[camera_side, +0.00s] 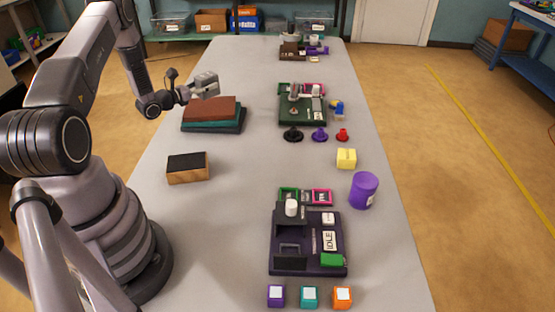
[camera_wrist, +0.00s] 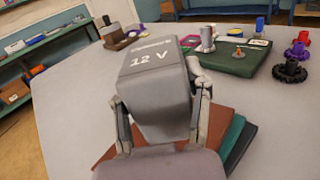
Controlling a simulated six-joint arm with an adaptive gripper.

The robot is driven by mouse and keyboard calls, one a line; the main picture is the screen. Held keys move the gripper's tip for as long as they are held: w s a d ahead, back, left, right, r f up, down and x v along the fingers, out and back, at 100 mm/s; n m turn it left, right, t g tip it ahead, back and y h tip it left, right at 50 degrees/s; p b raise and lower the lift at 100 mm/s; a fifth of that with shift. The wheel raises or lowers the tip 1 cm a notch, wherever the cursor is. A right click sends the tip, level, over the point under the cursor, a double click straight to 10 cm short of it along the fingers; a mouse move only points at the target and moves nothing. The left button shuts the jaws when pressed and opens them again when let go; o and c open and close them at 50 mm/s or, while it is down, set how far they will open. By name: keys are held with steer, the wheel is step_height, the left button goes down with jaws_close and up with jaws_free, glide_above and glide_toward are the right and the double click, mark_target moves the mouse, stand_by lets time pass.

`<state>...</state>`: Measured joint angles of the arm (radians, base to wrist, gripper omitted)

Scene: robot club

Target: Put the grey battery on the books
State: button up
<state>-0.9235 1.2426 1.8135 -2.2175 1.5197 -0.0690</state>
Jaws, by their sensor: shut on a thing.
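The grey battery (camera_wrist: 156,90), a block marked "12 V", is held between the two fingers of my gripper (camera_wrist: 160,110) in the wrist view. In the side view the battery (camera_side: 205,84) shows at the end of my gripper (camera_side: 190,92), just above the far part of the books. The books (camera_side: 213,112) are a flat stack with a brown one on top, then a teal one and a dark one. The books also show below the battery in the wrist view (camera_wrist: 225,128). I cannot tell whether the battery touches the top book.
A wooden block with a dark top (camera_side: 188,168) stands nearer than the books. Dark machines (camera_side: 307,245) and a green one (camera_side: 302,108) stand on the right of the table. A yellow cube (camera_side: 346,158) and purple cylinder (camera_side: 364,190) are near the right edge. The table's middle is clear.

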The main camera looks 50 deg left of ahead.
mark_target(211, 96)
steer(key=shift+w+a+f, duration=0.35)
steer(key=shift+w+f, duration=0.15)
steer(key=shift+f, duration=0.15)
steer(key=shift+w+a+f, duration=0.15)
steer(key=shift+f, duration=1.65)
steer(key=shift+f, duration=0.1)
steer(key=o, duration=1.2)
steer(key=shift+o, duration=0.2)
